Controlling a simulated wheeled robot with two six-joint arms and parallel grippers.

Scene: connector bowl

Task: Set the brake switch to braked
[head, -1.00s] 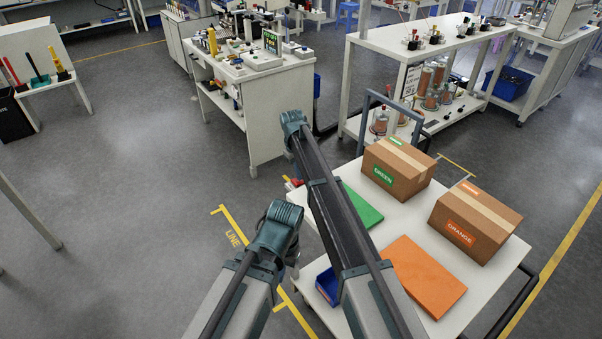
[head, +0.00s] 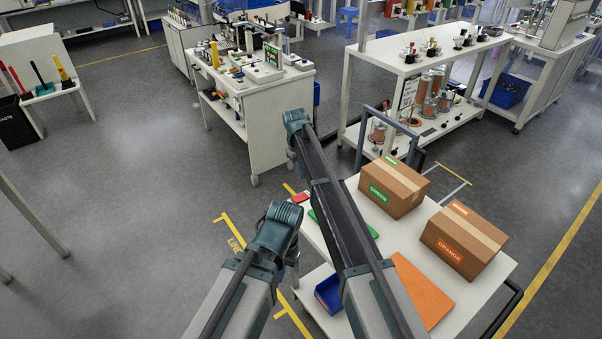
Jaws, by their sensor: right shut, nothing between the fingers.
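I cannot make out a brake switch in the head view. A white cart (head: 428,231) stands just ahead, its near left part behind my arms. My right gripper (head: 291,162) is shut and empty; only a little of it shows below the bend of my right arm, beyond the cart's far left corner. It seems to touch nothing. My left arm bends lower down, left of the cart, and its gripper is hidden.
The cart carries a green-labelled box (head: 394,188), an orange-labelled box (head: 464,240), an orange sheet (head: 422,291) and a blue bin (head: 328,293). A white workbench (head: 279,112) and a shelf rack (head: 396,58) stand beyond. The grey floor on the left is open.

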